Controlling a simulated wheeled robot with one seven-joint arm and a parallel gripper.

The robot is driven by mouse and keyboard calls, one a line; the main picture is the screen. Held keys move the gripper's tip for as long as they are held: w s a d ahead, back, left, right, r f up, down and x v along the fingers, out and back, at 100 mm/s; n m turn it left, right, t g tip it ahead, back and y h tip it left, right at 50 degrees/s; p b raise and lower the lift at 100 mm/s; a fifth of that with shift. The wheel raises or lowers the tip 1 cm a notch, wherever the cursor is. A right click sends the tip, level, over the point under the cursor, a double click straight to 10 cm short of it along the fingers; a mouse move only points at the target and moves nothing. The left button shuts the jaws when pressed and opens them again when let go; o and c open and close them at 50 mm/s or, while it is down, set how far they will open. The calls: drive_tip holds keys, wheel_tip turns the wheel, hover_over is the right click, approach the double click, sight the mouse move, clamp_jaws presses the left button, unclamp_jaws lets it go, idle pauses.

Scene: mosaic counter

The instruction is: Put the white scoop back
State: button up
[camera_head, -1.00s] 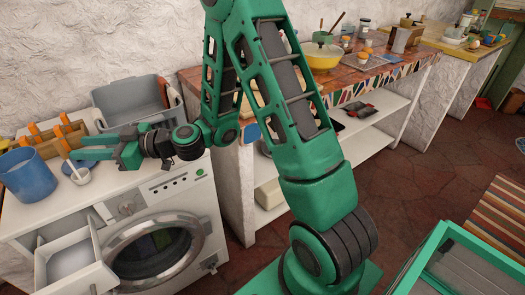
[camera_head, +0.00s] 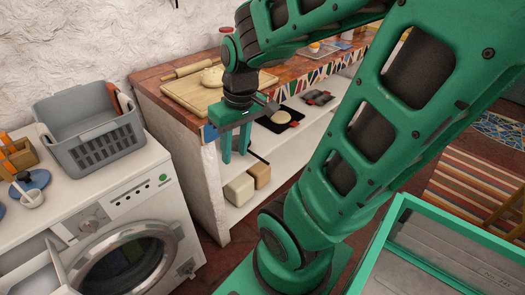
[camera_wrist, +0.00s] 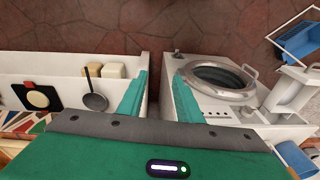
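The white scoop (camera_head: 34,200), a small cup with a thin handle tilted up to the left, sits on the white washing machine top at the far left of the head view. A round blue thing (camera_head: 38,178) lies right behind it. My gripper (camera_head: 234,155) hangs fingers down by the near end of the tiled counter, well right of the scoop. In the wrist view its two green fingers (camera_wrist: 157,97) are apart with nothing between them. I cannot make out the scoop in the wrist view.
A grey laundry basket (camera_head: 100,153) stands on the washing machine (camera_head: 165,200), whose drawer (camera_head: 38,278) is pulled out. The counter (camera_head: 150,88) bears a wooden board (camera_head: 185,97). A dark ladle (camera_wrist: 95,100) and pale blocks (camera_head: 240,188) are at the shelf below.

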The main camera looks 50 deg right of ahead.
drive_tip(key=s+d+r+m+g, duration=0.1)
drive_tip(key=s+d+r+m, duration=0.1)
drive_tip(key=s, duration=0.6)
drive_tip(key=d+m, duration=0.1)
drive_tip(key=m, duration=0.1)
drive_tip(key=shift+s+m+g, duration=0.35)
drive_tip(key=shift+m+g, duration=0.05)
drive_tip(key=shift+w, duration=0.15)
drive_tip(key=shift+w+f, duration=0.25)
drive_tip(key=shift+w, duration=0.25)
